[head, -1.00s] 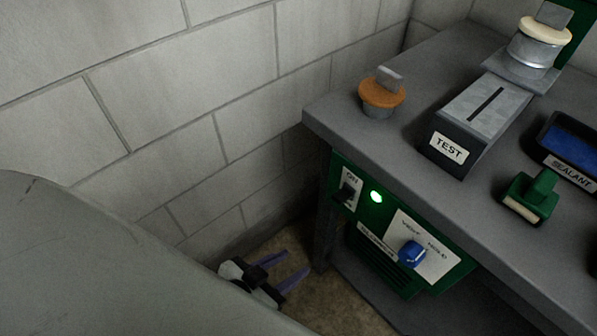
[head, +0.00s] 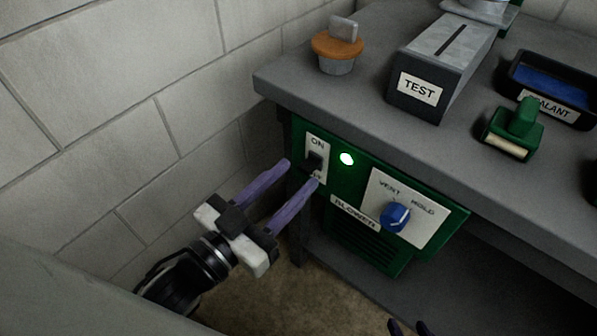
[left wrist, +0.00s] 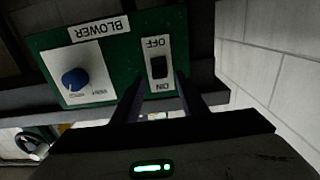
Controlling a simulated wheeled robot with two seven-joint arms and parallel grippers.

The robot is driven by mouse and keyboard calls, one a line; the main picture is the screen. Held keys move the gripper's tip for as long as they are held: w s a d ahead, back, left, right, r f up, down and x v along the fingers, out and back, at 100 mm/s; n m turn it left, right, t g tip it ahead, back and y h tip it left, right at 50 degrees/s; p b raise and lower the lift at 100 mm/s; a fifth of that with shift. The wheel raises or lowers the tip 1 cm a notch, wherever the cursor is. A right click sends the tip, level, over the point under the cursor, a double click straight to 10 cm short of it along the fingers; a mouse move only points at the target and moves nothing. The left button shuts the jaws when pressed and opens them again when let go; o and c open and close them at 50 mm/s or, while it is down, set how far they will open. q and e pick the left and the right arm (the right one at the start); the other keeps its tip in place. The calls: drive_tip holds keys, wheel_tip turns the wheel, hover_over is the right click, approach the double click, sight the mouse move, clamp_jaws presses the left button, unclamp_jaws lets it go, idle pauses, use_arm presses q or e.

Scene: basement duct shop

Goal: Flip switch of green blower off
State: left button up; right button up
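The switch also shows in the left wrist view (left wrist: 158,67), upside down, with OFF at the top. My left gripper (head: 302,172) is open and empty, its purple fingers pointing at the plate, one to each side of the switch. I cannot tell whether they touch it. My right gripper (head: 408,328) barely shows at the bottom edge, its two fingertips apart.
A blue knob (head: 395,216) marked VENT and HOLD is right of the switch. The grey bench top (head: 300,82) overhangs the panel and holds a TEST block (head: 418,90), an orange-topped plug (head: 337,48), a green-handled tool (head: 513,128) and a sealant tray (head: 553,100). A block wall stands left.

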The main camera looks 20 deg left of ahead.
use_arm(q)
drive_tip(key=shift+x, duration=1.25)
drive_tip(key=shift+c, duration=0.3)
clamp_jaws()
wheel_tip(320, 180, down, 3)
drive_tip(key=t+h+b, duration=0.1)
drive_tip(key=t+b, duration=0.1)
drive_tip(key=b, duration=0.4)
drive_tip(key=t+h+b, duration=0.1)
drive_tip(key=t+b, duration=0.2)
drive_tip(key=b, duration=0.3)
drive_tip(key=shift+w+r+t+b, duration=0.1)
drive_tip(key=shift+r+t+b, duration=0.05)
drive_tip(key=shift+t+b, duration=0.15)
use_arm(e)
drive_tip(key=w+a+f+n+g+y, duration=0.1)
drive_tip(key=a+f+g, duration=0.1)
drive_tip(key=a+f, duration=0.2)
wheel_tip(320, 180, down, 3)
drive_tip(key=shift+w+a+r+y, duration=0.2)
drive_tip(key=shift+w+a+y, duration=0.1)
drive_tip(key=shift+w, duration=0.1)
use_arm(q)
drive_tip(key=shift+o, duration=0.3)
unclamp_jaws()
